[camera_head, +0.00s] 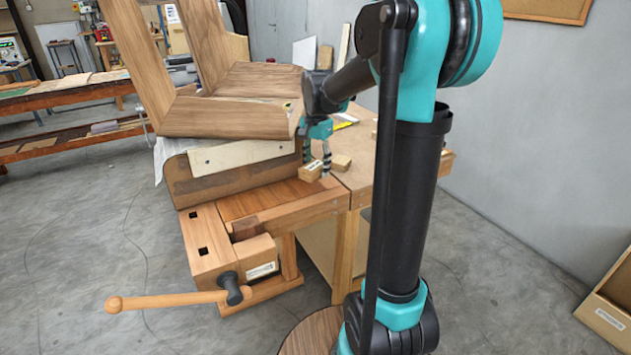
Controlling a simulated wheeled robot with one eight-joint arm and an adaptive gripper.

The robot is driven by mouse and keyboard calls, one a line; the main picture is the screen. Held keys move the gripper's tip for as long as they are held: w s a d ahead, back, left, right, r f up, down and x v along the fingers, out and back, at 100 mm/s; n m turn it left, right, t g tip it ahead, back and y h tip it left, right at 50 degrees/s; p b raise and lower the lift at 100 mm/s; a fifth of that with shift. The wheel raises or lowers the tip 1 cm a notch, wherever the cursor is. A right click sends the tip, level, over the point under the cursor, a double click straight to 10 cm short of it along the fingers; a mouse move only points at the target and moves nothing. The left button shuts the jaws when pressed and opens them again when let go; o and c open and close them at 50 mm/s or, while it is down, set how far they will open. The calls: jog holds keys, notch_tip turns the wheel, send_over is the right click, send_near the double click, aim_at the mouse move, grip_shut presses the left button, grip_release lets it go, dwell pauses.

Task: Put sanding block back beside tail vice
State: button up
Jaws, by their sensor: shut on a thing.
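My gripper (317,164) reaches down over the bench edge, with dark fingertips below teal knuckles. It is shut on a small pale wooden block with a light label (310,173), which I take to be the sanding block. The block is at or just above the bench top, and I cannot tell if it touches. The wooden tail vice (207,250) is at the bench's near left end, with a dark-hubbed wooden handle sticking out left. The block is to the right of and behind the vice.
A second small wooden block (341,163) lies just right of my gripper. A large bent wooden lamination (213,116) and its form (222,172) stand close on the left. The bench top (278,199) between form and vice is bare. An open box (610,308) sits at right.

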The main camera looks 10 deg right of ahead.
aim_at(316, 189)
jog(key=shift+f, duration=2.7)
jog(key=shift+f, duration=0.1)
jog(key=o, duration=1.1)
notch_tip(316, 189, up, 12)
jog(key=shift+f, duration=0.1)
jog(key=s+d+f+n+t, duration=0.1)
jog(key=s+f+n, duration=0.2)
jog(key=s+f, duration=0.3)
jog(key=s+d+f+n+t, duration=0.1)
jog(key=s+f+n, duration=0.2)
jog(key=s+f, duration=0.4)
jog(key=s+d+f+n+t, duration=0.1)
jog(key=s+f+n+t, duration=0.1)
jog(key=s+f+n, duration=0.2)
jog(key=shift+s+f, duration=0.55)
jog(key=shift+s, duration=0.4)
jog(key=shift+s+f, duration=0.5)
jog(key=shift+s, duration=0.4)
jog(key=shift+s+f, duration=0.55)
jog(key=shift+s, duration=0.4)
